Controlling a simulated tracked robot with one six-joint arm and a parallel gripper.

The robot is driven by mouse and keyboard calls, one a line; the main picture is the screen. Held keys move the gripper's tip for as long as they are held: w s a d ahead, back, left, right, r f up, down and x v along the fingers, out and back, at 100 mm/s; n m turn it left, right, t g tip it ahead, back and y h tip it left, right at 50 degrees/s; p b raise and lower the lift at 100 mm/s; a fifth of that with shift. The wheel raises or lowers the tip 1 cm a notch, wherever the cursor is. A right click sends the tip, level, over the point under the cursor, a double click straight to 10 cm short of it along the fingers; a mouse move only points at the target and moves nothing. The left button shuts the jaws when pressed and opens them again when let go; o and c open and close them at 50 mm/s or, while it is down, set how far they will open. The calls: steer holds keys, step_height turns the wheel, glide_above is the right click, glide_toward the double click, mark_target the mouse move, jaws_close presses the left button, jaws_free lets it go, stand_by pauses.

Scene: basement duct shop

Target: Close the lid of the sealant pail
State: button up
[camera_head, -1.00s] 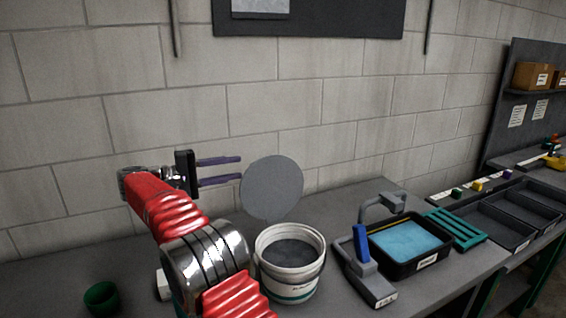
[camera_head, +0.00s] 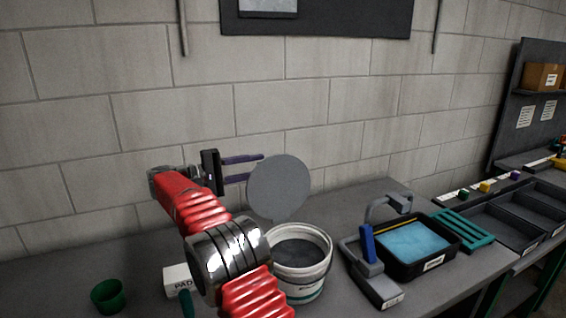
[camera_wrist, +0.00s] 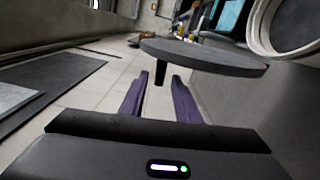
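The sealant pail (camera_head: 308,284) is a white bucket with grey contents, standing on the bench; it also shows at the upper right of the wrist view (camera_wrist: 262,30). Its round grey lid (camera_head: 279,188) stands raised and open at the pail's back edge. In the wrist view the lid (camera_wrist: 205,56) appears nearly edge-on, with a dark tab beneath it. My gripper (camera_head: 252,168) is beside the lid at its left, its two purple fingers pointing right. In the head view the upper fingertip looks close to the lid; contact is unclear.
A black tray with a blue pad (camera_head: 455,258) and a grey tool stand (camera_head: 378,287) stand right of the pail. A green cup (camera_head: 108,296) and a white box (camera_head: 176,279) are at the left. The block wall rises behind the bench.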

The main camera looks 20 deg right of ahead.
mark_target(283, 162)
steer(key=d, duration=0.9)
steer(key=shift+d, duration=0.35)
steer(key=shift+c, duration=0.6)
jaws_close()
steer(key=shift+a+f, duration=0.15)
